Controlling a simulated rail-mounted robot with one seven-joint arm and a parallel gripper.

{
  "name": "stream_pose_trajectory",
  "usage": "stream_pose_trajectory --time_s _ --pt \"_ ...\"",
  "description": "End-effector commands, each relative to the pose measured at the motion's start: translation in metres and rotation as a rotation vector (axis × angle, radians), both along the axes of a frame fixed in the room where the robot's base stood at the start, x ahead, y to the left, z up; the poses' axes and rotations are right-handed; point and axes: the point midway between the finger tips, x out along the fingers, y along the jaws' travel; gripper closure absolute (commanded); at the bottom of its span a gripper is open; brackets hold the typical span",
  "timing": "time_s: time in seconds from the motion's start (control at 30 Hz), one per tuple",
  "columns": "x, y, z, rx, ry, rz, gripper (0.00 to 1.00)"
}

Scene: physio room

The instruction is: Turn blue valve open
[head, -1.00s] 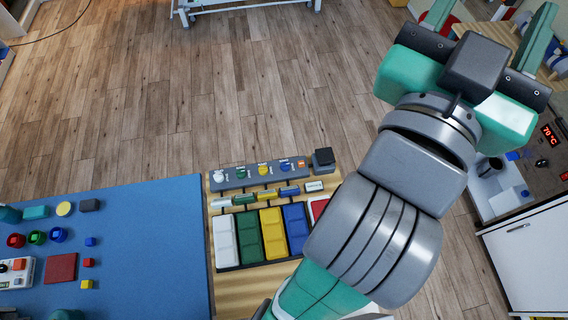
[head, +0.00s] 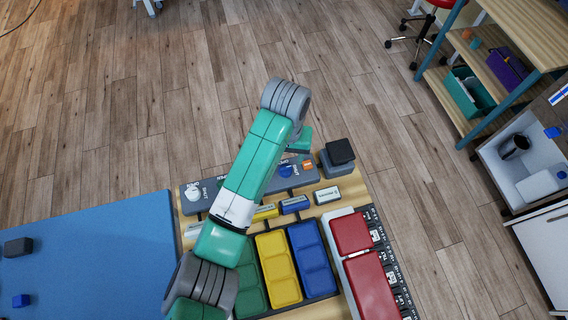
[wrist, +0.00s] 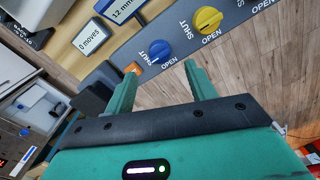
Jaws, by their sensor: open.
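The blue valve (wrist: 159,51) is a round knob on a grey panel (wrist: 147,32), between the printed words SHUT and OPEN. I cannot tell for certain which word its mark points at. In the head view the blue valve (head: 286,171) shows just past my arm. My gripper (wrist: 161,70) is open, its two green fingers apart and empty. In the wrist view the knob appears between and beyond the fingertips, with no contact visible. In the head view the gripper is mostly hidden behind my arm.
A yellow valve (wrist: 208,20) sits beside the blue one. An orange block (wrist: 133,68) is at the panel's end, near one finger. A dark box (head: 338,155) stands right of the panel. Coloured bins (head: 277,268) and label plates (head: 295,204) lie in front.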

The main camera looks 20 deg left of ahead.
Motion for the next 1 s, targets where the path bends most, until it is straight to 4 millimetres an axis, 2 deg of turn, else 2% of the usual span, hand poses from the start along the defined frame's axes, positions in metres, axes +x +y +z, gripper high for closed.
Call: stream_pose_trajectory --time_s 0.1,0.3,0.47,0.7,0.93,1.0 --pt "-0.001 0.000 -0.026 0.000 0.001 0.001 0.45" --pt "0.000 0.000 -0.060 0.001 -0.002 0.000 0.45" --pt "0.000 0.000 -0.070 0.000 -0.003 0.000 0.45" --pt "0.000 0.000 -0.070 0.000 -0.004 0.000 0.45" --pt "0.000 0.000 -0.070 0.000 -0.004 -0.001 0.89" --pt "0.000 0.000 -0.070 0.000 -0.004 0.000 0.89"
